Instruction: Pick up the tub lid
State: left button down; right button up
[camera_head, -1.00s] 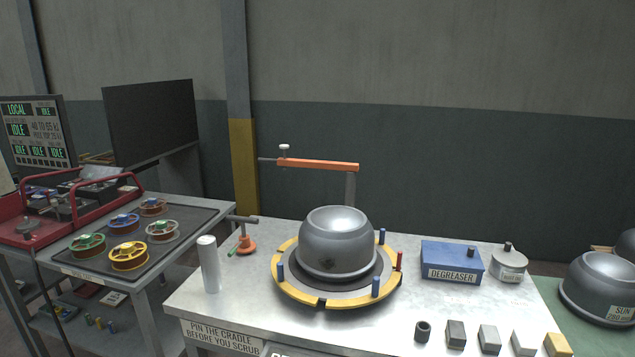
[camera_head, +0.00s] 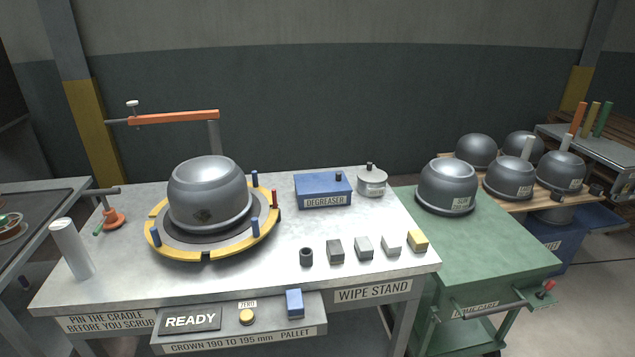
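A small round grey tub (camera_head: 372,187) stands at the back right of the wipe stand, just right of the blue degreaser box. Its pale lid (camera_head: 371,175) with a dark knob on top appears to sit on the tub. The label on the tub is too small to read. Neither of my grippers shows in the head view.
The blue degreaser box (camera_head: 323,191) is close beside the tub. A grey dome (camera_head: 208,190) sits in the yellow-rimmed cradle (camera_head: 165,245) at left. Several small blocks line the front right. A green cart (camera_head: 480,255) with another dome (camera_head: 447,185) adjoins at right.

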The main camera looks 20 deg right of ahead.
aim_at(335, 181)
jog(key=i+l+u, duration=0.1)
jog(key=l+u, duration=0.95)
